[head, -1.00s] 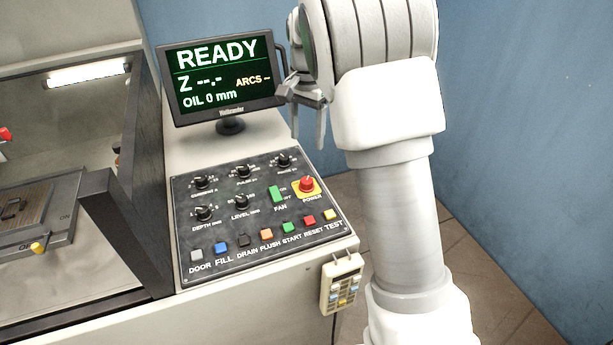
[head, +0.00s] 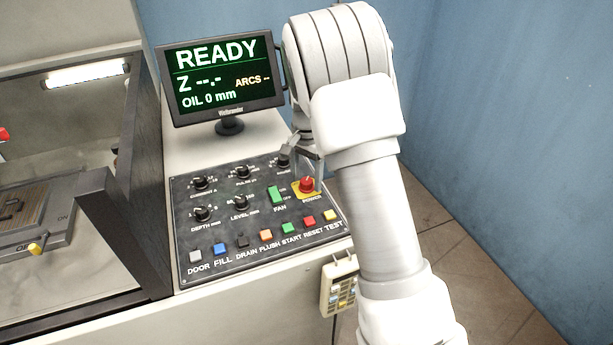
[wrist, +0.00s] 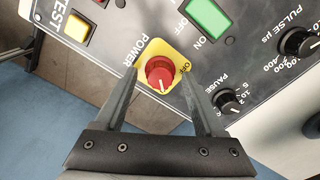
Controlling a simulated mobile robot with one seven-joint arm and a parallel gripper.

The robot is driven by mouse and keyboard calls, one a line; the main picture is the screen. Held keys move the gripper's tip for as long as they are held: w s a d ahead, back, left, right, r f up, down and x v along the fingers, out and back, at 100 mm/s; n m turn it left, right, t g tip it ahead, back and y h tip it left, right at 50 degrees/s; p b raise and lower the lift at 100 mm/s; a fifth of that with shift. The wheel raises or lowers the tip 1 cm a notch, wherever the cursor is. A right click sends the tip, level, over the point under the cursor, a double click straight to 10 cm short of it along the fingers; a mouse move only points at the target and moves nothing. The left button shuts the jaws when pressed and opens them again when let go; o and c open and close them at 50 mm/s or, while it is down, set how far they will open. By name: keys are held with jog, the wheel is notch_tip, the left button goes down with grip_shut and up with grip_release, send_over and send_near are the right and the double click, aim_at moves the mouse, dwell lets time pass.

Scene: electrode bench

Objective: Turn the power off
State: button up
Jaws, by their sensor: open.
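The red POWER knob (head: 307,184) sits on a yellow plate at the right of the dark control panel (head: 222,262). My gripper (head: 303,168) is open above the panel's right side, close to the knob. In the wrist view my gripper (wrist: 163,85) has a fingertip on each side of the knob, with nothing held. I cannot tell whether the fingers are level with the knob or above it.
The green FAN switch (head: 275,194) and the PAUSE knob (wrist: 227,101) are near the fingers. Several coloured push buttons line the panel's front. The monitor (head: 221,80) reads READY. A handset (head: 339,285) hangs at the front edge. A blue wall (head: 500,110) is on the right.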

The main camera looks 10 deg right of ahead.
grip_shut()
jog(key=shift+n, duration=0.4)
jog(key=n, duration=0.7)
jog(key=shift+n, duration=0.3)
jog(key=n, duration=0.4)
jog(key=shift+n, duration=1.7)
